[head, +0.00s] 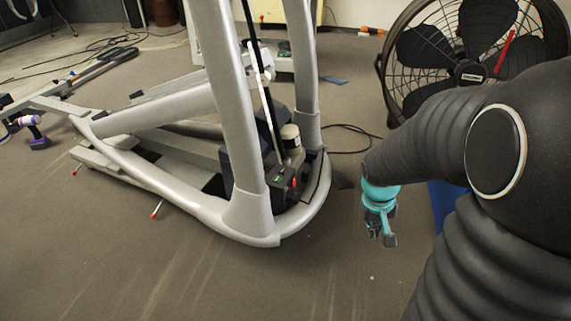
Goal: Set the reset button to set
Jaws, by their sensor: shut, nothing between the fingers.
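The elliptical machine's grey frame (257,212) stands on the carpet left of centre.
A large black fan (467,75) stands at the back right, behind my arm. A blue object (446,203) lies partly hidden behind my arm. A black cable (352,128) runs over the floor behind the machine. The carpet in front is clear.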

